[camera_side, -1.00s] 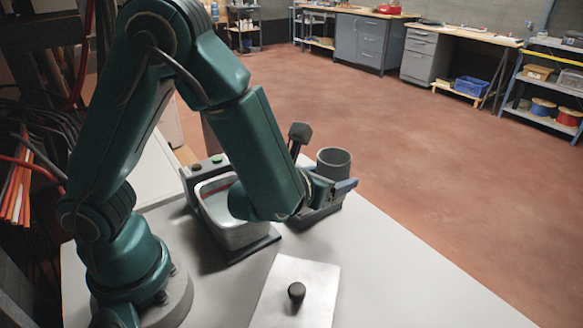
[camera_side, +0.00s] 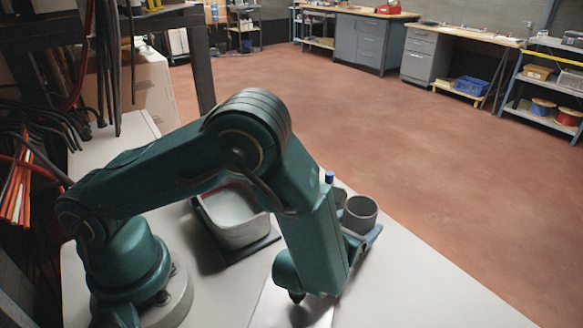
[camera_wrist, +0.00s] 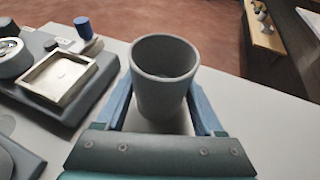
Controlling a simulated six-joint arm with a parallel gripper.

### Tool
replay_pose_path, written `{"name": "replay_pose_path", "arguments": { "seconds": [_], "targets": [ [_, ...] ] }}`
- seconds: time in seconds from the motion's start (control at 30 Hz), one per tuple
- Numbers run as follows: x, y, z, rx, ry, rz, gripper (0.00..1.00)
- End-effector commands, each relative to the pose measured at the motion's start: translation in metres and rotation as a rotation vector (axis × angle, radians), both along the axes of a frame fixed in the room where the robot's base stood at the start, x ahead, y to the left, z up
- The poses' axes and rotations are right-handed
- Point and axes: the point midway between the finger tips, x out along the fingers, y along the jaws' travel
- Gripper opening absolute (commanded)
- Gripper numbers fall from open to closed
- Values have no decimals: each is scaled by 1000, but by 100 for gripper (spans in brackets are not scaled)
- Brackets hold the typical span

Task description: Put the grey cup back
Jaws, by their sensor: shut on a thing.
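The grey cup (camera_side: 360,215) is upright and empty, held between the blue fingers of my gripper (camera_wrist: 165,95). In the wrist view the cup (camera_wrist: 164,62) shows its open mouth, with one finger along each side. In the side view my gripper (camera_side: 362,236) is partly behind my own forearm, and the cup's base is hidden. I cannot tell whether the base touches the bench.
A dark tray (camera_wrist: 62,112) with a square cream dish (camera_wrist: 58,78) and a blue-capped item (camera_wrist: 84,28) lies left of the cup. A pale basin (camera_side: 236,222) stands left of my forearm. A metal plate (camera_side: 268,305) lies in front. The bench at right (camera_side: 430,290) is clear.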

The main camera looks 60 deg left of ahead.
Motion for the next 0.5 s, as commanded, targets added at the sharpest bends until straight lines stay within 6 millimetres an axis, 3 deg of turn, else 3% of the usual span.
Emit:
{"name": "replay_pose_path", "arguments": {
  "seconds": [0.4, 0.43, 0.5],
  "targets": [
    [0, 0, -4, 2, 0, -1, 0],
    [0, 0, -4, 1, -1, 0, 77],
    [0, 0, -4, 1, -1, 0, 100]
  ]
}}
